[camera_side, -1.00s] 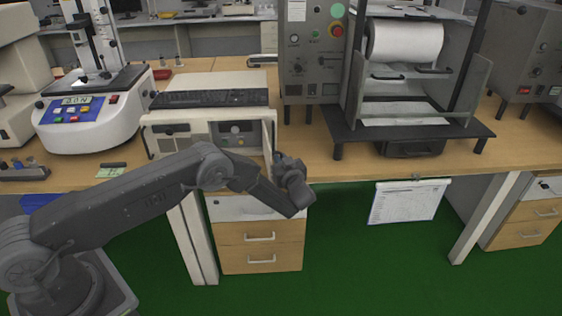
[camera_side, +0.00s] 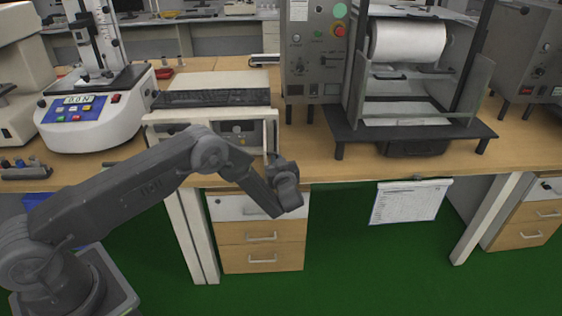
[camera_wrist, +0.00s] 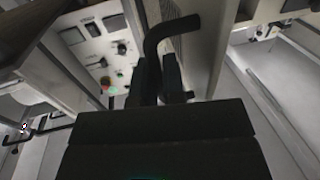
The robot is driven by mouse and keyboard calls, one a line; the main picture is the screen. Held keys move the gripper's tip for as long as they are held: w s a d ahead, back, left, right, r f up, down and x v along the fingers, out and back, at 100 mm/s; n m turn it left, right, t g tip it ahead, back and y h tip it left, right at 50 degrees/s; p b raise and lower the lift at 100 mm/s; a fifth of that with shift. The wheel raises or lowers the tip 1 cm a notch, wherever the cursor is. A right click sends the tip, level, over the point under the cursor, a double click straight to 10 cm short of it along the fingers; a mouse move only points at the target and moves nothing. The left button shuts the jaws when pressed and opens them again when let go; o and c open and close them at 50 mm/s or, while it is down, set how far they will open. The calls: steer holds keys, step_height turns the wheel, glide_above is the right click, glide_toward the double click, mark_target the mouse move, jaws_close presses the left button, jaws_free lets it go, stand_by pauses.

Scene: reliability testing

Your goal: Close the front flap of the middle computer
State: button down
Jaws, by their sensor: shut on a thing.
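The computer (camera_side: 162,133) is a beige box on the wooden bench, with a dark keyboard (camera_side: 210,98) on top. Its front flap (camera_side: 269,134) stands open at the right end of the front, seen nearly edge-on. In the wrist view the flap (camera_wrist: 203,62) is a pale panel with a black bent handle (camera_wrist: 172,33). My gripper (camera_wrist: 160,82) is shut on that handle, its two dark fingers either side of the bar. In the side view my gripper (camera_side: 277,163) is at the flap, and my arm hides the lower part of the computer's front.
A machine with a white roll (camera_side: 407,42) stands to the right on a dark base (camera_side: 350,128). A white tester (camera_side: 85,125) stands to the left. Green floor in front is open.

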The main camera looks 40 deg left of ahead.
steer(key=shift+s+a+m+t+h, duration=0.25)
steer(key=shift+s+m+t+h, duration=0.05)
steer(key=shift+s+t, duration=0.1)
steer(key=s+a+m+t+h, duration=0.2)
steer(key=a, duration=0.2)
steer(key=s+a+m+t+h, duration=0.1)
steer(key=s+a+h, duration=0.1)
steer(key=a, duration=0.3)
steer(key=s+a+m+t+h, duration=0.2)
steer(key=a, duration=0.3)
steer(key=shift+s+a+m+t+h, duration=0.1)
steer(key=shift+s+m+t+h, duration=0.2)
steer(key=shift+s+h, duration=0.1)
steer(key=shift+w+a, duration=0.2)
steer(key=shift+a, duration=1.1)
steer(key=c, duration=1.5)
jaws_free()
steer(key=v, duration=1.4)
